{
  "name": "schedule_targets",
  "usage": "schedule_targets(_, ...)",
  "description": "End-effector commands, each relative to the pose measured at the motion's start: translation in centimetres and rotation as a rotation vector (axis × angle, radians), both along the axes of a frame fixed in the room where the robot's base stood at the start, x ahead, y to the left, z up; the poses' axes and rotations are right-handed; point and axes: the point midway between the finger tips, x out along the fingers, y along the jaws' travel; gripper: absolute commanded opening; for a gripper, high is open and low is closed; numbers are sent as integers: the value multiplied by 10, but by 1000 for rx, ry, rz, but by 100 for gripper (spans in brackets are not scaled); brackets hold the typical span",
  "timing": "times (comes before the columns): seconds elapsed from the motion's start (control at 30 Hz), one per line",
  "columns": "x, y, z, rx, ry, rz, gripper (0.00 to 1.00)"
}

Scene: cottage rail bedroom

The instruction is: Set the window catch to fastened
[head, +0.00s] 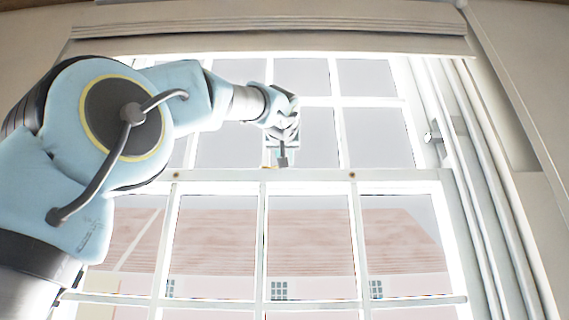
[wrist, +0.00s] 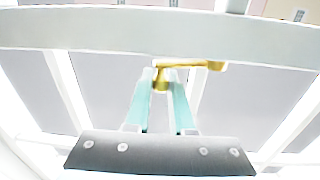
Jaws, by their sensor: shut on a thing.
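The window catch (wrist: 190,66) is a brass piece at the edge of the pale meeting rail in the wrist view. Its arm points to the right, roughly along the rail. My gripper (wrist: 160,80) has its two teal fingers close together on the knob at the catch's left end. In the head view my gripper (head: 281,160) is at the middle of the window, just above the meeting rail (head: 310,175). The catch is too small or hidden to make out there. Whether the catch engages a keeper cannot be told.
The white sash window (head: 264,240) has several panes, with a brick-coloured roof outside. A folded blind (head: 270,35) hangs across the top. A small metal fitting (head: 432,136) is on the right frame. My arm covers the left side of the window.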

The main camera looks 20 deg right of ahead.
Motion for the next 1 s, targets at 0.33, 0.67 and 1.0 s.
schedule_targets(0.33, 12, -9, 0, -3, 0, 241, 0)
schedule_targets(0.67, 13, -8, 0, -5, 0, 273, 0)
schedule_targets(1.0, 13, -8, 0, -5, -1, 272, 51)
